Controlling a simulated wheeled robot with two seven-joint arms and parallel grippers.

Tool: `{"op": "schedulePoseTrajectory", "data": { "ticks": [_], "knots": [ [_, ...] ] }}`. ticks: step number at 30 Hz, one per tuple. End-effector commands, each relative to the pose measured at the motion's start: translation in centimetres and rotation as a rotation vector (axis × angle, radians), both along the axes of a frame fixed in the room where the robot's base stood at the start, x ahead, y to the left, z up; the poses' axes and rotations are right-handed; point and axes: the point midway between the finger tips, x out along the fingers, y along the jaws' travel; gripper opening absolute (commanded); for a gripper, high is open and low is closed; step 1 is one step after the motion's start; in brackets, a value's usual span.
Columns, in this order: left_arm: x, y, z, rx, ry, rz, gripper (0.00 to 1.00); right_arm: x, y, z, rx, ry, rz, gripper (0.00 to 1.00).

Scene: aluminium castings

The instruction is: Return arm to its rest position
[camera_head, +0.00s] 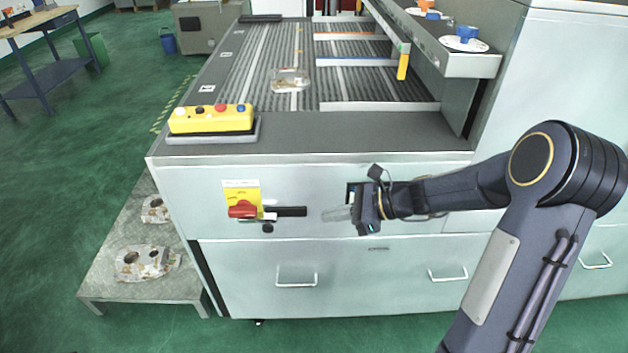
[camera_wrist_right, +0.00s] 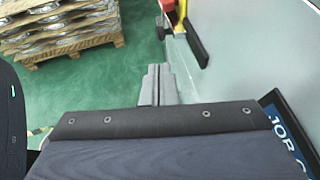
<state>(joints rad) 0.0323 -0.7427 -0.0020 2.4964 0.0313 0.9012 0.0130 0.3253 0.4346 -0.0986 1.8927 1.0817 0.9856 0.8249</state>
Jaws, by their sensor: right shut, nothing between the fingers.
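My right arm (camera_head: 540,200) comes in from the right in the head view and reaches left across the front of the grey machine. My right gripper (camera_head: 338,214) is shut and empty, pointing left in front of the machine's upper front panel. It also shows in the right wrist view (camera_wrist_right: 157,85), its fingers together over the green floor. The red rotary switch (camera_head: 242,209) on its yellow plate lies to the left of the fingertips, with a gap between. My left gripper is not in view.
The machine (camera_head: 320,255) has a black handle (camera_head: 290,211) near my fingertips and drawer handles below. A yellow button box (camera_head: 211,118) sits on top. A low metal platform (camera_head: 110,285) with castings (camera_head: 145,263) stands at left. Stacked castings on pallets (camera_wrist_right: 60,30) show in the wrist view.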

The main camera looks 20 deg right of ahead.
Motion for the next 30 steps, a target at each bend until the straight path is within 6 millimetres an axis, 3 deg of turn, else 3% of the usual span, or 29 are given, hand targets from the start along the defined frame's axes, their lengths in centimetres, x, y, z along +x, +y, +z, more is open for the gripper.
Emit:
{"op": "schedulePoseTrajectory", "data": {
  "ticks": [5, 8, 11, 15, 21, 25, 30],
  "knots": [
    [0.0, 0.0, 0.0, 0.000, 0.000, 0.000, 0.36, -0.3, 0.1, 0.4, -0.014, -0.017, 0.015, 0.00],
    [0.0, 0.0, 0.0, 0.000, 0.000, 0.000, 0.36, -1.9, 0.6, 2.0, -0.084, -0.093, 0.085, 0.00],
    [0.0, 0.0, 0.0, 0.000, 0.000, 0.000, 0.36, -5.2, 1.5, 4.6, -0.223, -0.240, 0.225, 0.00],
    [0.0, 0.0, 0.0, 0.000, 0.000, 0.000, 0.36, -11.5, 2.4, 7.3, -0.488, -0.509, 0.492, 0.00],
    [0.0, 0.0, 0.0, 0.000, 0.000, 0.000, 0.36, -19.5, 2.0, 8.0, -0.887, -0.860, 0.864, 0.00],
    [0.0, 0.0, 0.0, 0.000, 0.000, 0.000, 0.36, -22.8, 1.2, 7.3, -1.103, -1.016, 1.057, 0.00],
    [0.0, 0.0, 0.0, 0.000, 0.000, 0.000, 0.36, -24.6, 0.3, 6.6, -1.268, -1.111, 1.201, 0.00]
  ]
}}
